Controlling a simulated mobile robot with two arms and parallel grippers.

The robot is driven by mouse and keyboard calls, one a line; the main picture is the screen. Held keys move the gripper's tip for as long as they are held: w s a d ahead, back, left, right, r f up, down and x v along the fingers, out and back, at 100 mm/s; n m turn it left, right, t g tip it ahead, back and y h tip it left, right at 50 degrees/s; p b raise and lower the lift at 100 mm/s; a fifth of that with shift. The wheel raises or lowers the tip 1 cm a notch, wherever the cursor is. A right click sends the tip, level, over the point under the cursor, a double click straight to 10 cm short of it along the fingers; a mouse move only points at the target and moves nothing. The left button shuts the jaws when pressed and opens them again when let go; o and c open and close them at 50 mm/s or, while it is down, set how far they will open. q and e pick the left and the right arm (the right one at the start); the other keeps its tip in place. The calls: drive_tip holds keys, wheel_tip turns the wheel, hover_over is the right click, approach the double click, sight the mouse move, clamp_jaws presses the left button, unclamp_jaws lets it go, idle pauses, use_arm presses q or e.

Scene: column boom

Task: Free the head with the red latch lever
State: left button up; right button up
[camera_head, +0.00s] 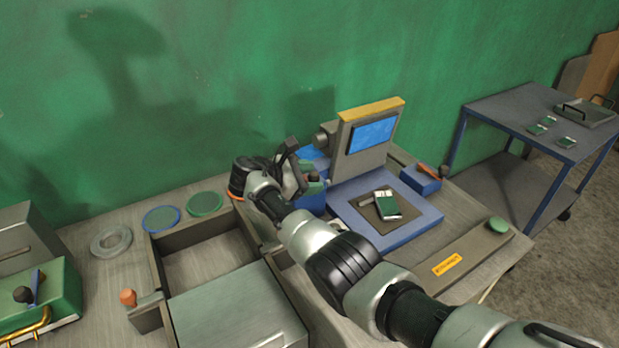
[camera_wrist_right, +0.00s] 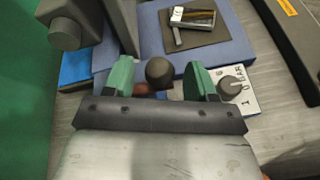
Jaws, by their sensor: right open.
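A grey head unit (camera_head: 362,150) with a blue screen and a yellow top stands upright behind a blue base plate (camera_head: 410,228). A round dark knob (camera_head: 323,138) projects from its left side; it also shows in the right wrist view (camera_wrist_right: 66,34). My right gripper (camera_head: 308,172) is at the left of this unit. In the right wrist view its green fingers (camera_wrist_right: 160,82) are open, on either side of a dark ball knob (camera_wrist_right: 159,71). A dull red part (camera_wrist_right: 143,89) shows below the ball, mostly hidden; I cannot tell whether the fingers touch either. My left gripper is out of view.
A small card-like part (camera_head: 387,205) lies on a dark pad on the base. A numbered dial (camera_wrist_right: 233,85) is right of the fingers. A blue box (camera_head: 421,179), an open tray (camera_head: 205,258) and a green fixture (camera_head: 40,300) stand on the bench. A blue cart (camera_head: 520,108) stands right.

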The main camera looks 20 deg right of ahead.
drive_tip(key=b+v, duration=0.2)
drive_tip(key=v, duration=0.9)
drive_tip(key=shift+b, duration=0.35)
